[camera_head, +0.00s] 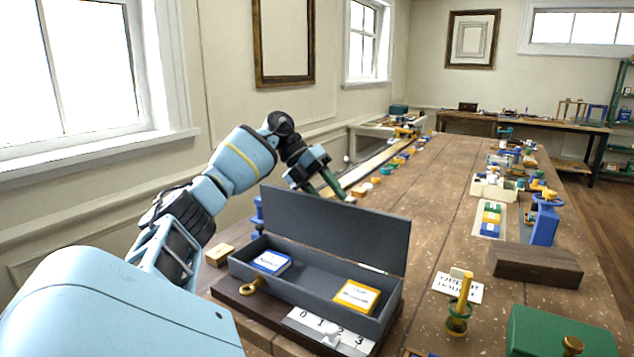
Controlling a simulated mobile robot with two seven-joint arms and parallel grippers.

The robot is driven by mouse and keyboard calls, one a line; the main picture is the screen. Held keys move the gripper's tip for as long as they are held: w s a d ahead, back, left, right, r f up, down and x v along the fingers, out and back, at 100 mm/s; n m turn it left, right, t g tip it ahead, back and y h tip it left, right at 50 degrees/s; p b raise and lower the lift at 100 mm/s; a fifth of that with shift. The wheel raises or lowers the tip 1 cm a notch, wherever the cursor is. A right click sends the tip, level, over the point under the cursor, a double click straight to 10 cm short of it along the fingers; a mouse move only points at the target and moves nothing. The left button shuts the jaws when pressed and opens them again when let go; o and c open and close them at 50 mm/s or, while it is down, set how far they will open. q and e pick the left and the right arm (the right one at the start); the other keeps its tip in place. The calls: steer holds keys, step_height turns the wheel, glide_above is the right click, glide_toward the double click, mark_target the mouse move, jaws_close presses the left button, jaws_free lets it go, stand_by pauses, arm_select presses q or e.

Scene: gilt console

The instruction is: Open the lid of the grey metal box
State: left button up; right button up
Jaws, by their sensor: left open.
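The grey metal box (316,285) stands on a dark wooden base on the table. Its lid (338,222) is raised, standing upright and tilted slightly back along the far long side. Inside lie a blue block with a white label (271,262) at the left and a yellow block with a white label (357,296) at the right. My left gripper (335,187) is open, behind and above the lid's top edge, with its fingers pointing down to the right. The lid may hide part of the fingers; I cannot tell whether they touch it. My right gripper is not in view.
A brass ring (252,285) and a numbered white strip (330,328) are at the box's front. A dark wooden block (537,265), a green box (562,335) and a brass stand (459,310) are to the right. Bare tabletop (430,215) lies beyond the box.

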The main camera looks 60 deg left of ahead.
arm_select(q)
steer(key=p+v, duration=0.1)
steer(key=v, duration=0.4)
steer(key=shift+s+a+r, duration=0.1)
steer(key=shift+a+r, duration=0.05)
steer(key=shift+r, duration=0.15)
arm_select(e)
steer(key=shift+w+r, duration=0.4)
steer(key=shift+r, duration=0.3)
